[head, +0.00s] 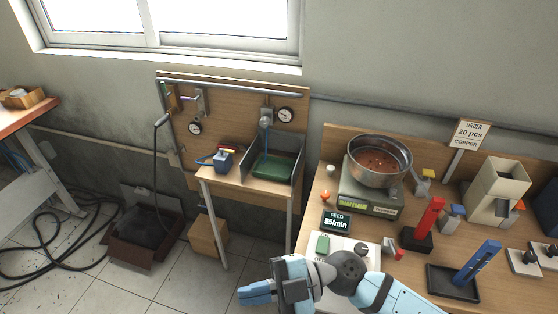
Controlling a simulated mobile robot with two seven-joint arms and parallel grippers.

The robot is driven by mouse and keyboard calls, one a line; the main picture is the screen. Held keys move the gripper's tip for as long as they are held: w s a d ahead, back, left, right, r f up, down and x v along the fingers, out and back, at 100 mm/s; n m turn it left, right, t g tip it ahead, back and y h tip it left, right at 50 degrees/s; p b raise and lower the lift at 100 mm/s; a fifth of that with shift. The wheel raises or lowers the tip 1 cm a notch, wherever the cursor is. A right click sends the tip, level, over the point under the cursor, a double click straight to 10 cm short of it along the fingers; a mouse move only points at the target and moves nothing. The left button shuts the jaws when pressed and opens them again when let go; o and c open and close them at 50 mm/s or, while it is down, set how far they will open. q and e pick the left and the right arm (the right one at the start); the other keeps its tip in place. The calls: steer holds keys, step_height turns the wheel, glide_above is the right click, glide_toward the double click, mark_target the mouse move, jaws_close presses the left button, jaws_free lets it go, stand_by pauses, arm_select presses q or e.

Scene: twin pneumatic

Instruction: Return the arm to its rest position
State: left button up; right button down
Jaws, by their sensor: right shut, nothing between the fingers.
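My right arm comes in from the bottom right, and its right gripper (243,294) points left. It is in the air in front of the workbench's left end. Its light blue fingers are together with nothing between them. The forearm (385,294) passes over the front of the bench and hides part of the white control box (345,247). My left gripper and arm are not in view.
The workbench (318,196) holds a scale (370,203) with a metal bowl (380,160), a feed display (336,221), a red post (430,218) and a blue post (478,262). A small table with a green tray (273,165) stands left. Hoses (60,255) lie on the floor.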

steer(key=w+d+f+m+t+h+p, duration=0.1)
steer(key=w+d+f+m+t+h, duration=0.1)
steer(key=w+d+m+t, duration=0.55)
steer(key=w+d+f+m+t+h+p, duration=0.1)
steer(key=w+d+m+t+h, duration=0.1)
steer(key=m+t, duration=0.95)
steer(key=s+d+f+m+g+h, duration=0.1)
steer(key=s+d+f+m+h, duration=0.1)
steer(key=f, duration=0.4)
steer(key=s+d+f+m+g+h, duration=0.1)
steer(key=s+d+f+m+h, duration=0.1)
steer(key=s+d+f+h, duration=0.3)
steer(key=s+d+f+m+g+h+p, duration=0.1)
steer(key=s+d+f+m+h, duration=0.1)
steer(key=d+f, duration=0.5)
steer(key=shift+s+d+f+g+h, duration=0.25)
steer(key=shift+s+f+g+h, duration=0.15)
steer(key=shift+s+f+h, duration=0.5)
steer(key=shift+w, duration=0.1)
